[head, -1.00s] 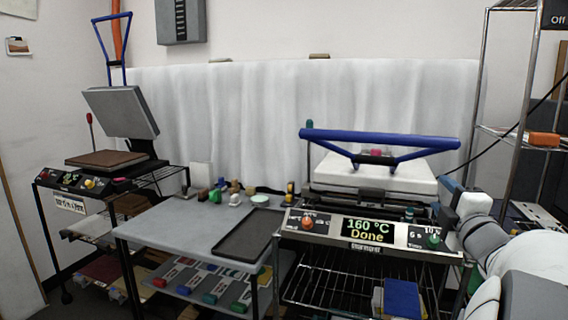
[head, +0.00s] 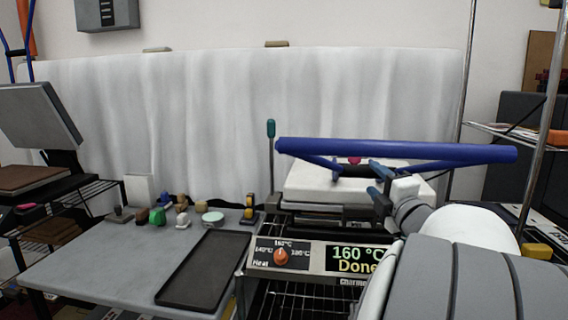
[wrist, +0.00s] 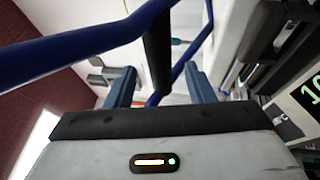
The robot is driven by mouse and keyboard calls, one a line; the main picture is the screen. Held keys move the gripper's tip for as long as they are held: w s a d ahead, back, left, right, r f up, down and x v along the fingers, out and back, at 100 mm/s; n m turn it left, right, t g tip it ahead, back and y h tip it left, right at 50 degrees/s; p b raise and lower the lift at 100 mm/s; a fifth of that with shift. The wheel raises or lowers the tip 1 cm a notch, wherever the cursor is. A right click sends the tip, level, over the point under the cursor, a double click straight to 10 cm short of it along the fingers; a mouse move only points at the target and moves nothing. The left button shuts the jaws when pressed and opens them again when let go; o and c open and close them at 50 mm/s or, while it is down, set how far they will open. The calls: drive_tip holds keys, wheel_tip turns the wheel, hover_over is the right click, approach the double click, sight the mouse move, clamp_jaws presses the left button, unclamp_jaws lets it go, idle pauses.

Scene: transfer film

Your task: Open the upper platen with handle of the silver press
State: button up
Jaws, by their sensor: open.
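The silver press (head: 300,256) stands at centre right, its display reading "160 °C Done". Its white upper platen (head: 312,180) appears lowered and level, partly hidden by my arm. The long blue handle (head: 395,150) spans above it on two slanted blue arms, with a short black bar (head: 352,171) below. My gripper (head: 380,185) is open at the right end of that black bar, in front of the platen. In the wrist view, the black bar (wrist: 158,45) shows between the two blue-grey fingertips of my gripper (wrist: 160,85); contact cannot be told. The blue handle (wrist: 80,42) also crosses there.
A grey table (head: 110,250) with a black tray (head: 205,270) and several small coloured items stands left of the press. Another press with a raised grey platen (head: 40,115) is at far left. A wire shelf (head: 500,130) stands at right.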

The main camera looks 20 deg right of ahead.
drive_tip(key=x, duration=0.6)
drive_tip(key=shift+w, duration=0.15)
drive_tip(key=shift+d, duration=0.15)
clamp_jaws()
